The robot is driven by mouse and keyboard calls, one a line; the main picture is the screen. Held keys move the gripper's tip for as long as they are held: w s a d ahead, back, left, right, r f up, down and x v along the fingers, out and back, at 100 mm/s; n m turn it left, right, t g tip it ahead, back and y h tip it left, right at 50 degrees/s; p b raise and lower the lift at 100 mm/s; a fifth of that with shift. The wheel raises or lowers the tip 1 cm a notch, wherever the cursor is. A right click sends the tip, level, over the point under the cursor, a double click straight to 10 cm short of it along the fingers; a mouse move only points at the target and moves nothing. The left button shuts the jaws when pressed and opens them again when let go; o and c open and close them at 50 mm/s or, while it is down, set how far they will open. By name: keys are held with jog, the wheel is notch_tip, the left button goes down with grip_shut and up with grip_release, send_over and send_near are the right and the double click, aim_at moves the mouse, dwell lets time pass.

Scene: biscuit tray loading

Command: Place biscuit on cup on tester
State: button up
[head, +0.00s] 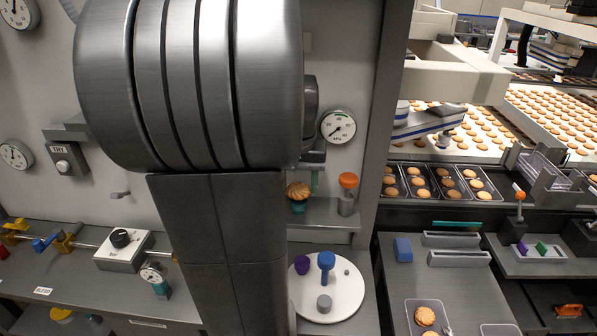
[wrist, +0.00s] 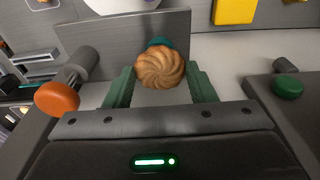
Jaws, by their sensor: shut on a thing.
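A golden swirled biscuit (wrist: 160,67) sits between the green fingers of my gripper (wrist: 161,74), which is shut on it. In the head view the biscuit (head: 298,189) shows just above the teal cup (head: 298,208) on the tester's grey shelf (head: 330,222). The cup's teal edge (wrist: 158,42) shows behind the biscuit in the wrist view. I cannot tell whether biscuit and cup touch. My arm hides most of the gripper in the head view; a green finger (head: 314,180) shows above the biscuit.
An orange-topped post (head: 348,193) stands right of the cup, under a round gauge (head: 338,126). Below, a white round plate (head: 335,305) holds purple, blue and grey pieces. Trays of biscuits (head: 432,168) lie to the right.

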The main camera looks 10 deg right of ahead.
jog(key=shift+f, duration=0.35)
jog(key=shift+f+b, duration=0.4)
jog(key=shift+f, duration=0.2)
jog(key=o, duration=0.8)
jog(key=shift+c, duration=0.2)
notch_tip(320, 180, up, 14)
jog(key=s+b, duration=0.1)
jog(key=shift+s+a+f, duration=0.15)
jog(key=shift+s+a, duration=0.05)
jog(key=shift+s, duration=0.1)
